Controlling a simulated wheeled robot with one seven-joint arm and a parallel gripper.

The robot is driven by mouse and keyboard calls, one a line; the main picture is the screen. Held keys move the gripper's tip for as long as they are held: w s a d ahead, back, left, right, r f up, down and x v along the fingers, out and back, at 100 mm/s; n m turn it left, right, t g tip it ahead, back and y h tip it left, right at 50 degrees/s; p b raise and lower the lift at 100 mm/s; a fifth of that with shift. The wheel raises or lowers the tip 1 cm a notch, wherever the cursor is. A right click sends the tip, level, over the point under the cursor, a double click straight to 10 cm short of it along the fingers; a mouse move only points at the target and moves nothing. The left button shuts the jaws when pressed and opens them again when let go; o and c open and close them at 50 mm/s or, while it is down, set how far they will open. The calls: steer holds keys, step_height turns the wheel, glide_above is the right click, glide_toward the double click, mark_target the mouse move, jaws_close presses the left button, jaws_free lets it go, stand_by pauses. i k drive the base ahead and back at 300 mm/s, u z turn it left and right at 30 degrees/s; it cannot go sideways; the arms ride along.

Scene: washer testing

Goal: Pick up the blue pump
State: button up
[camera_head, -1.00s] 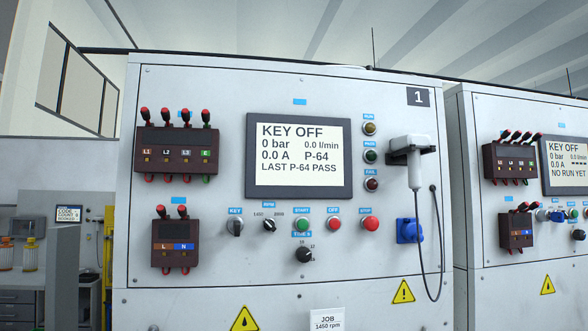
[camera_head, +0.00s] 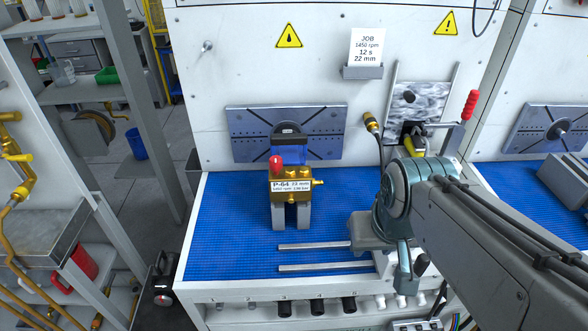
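The pump (camera_head: 291,187) stands upright on the blue-matted bench. Its front is brass-coloured, with a red cap on top, a white P-64 label and a blue body (camera_head: 290,150) behind, partly hidden. Two grey feet or blocks are under its front. My arm comes in from the right. My gripper (camera_head: 280,257) lies in front and to the right of the pump, its two long bar-like fingers pointing left, apart, with only blue mat showing between them. It does not touch the pump.
The blue mat (camera_head: 228,235) is clear left of the pump. A slotted plate (camera_head: 247,133) is on the panel behind it. A hose with a brass end (camera_head: 371,122) and a red-handled lever (camera_head: 470,105) are at the right. A job card (camera_head: 367,47) is above.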

mark_target(295, 181)
steer(key=k, duration=0.3)
steer(key=z, duration=2.05)
steer(key=k, duration=1.1)
steer(key=u, duration=1.75)
steer(key=i, duration=1)
steer(key=z, duration=0.05)
